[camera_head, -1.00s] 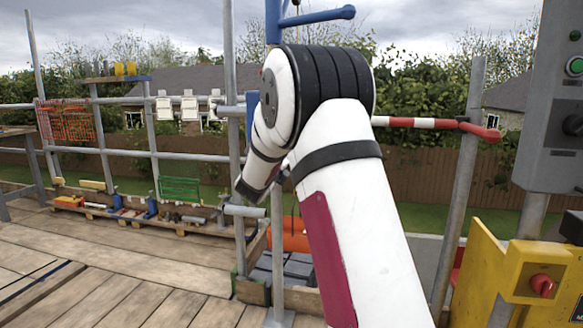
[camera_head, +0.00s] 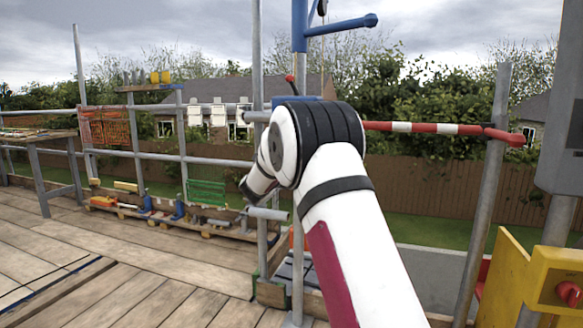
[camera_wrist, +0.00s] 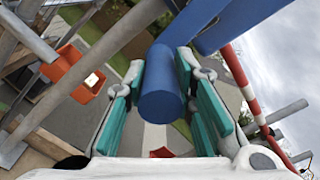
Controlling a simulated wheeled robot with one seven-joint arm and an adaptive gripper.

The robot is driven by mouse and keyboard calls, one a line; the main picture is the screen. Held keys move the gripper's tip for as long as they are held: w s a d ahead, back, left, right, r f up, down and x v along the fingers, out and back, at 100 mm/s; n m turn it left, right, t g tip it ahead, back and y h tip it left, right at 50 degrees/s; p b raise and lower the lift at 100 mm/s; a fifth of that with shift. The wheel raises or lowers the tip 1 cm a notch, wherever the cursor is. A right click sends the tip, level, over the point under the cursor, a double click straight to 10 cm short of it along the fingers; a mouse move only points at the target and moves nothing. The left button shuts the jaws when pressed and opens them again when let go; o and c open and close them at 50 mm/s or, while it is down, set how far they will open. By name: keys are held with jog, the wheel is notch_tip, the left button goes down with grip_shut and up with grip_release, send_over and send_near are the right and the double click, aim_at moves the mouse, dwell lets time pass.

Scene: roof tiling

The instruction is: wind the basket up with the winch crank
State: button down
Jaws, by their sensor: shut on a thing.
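In the wrist view my gripper (camera_wrist: 162,70) has its two teal-padded fingers on either side of a thick blue round bar (camera_wrist: 160,104), its end facing the camera. It is closed on this bar, which looks like the winch crank handle. An orange open basket (camera_wrist: 74,70) shows at the left of the wrist view, apart from the fingers. In the head view the blue hoist post with its side arm (camera_head: 345,25) stands behind my arm. My arm hides the gripper and most of the basket there.
A red-and-white bar (camera_head: 425,128) runs right from behind my arm to a grey pole. A yellow stand (camera_head: 550,285) with a red knob is at the near right. Low pallets with tools (camera_head: 170,220) lie along the rail.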

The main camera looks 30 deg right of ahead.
jog(key=shift+w+a, duration=0.15)
jog(key=shift+a, duration=0.1)
jog(key=c, duration=1.3)
grip_release()
jog(key=shift+f, duration=0.1)
jog(key=shift+r, duration=0.25)
jog(key=shift+f, duration=0.1)
jog(key=v, duration=1.2)
jog(key=shift+d, duration=0.1)
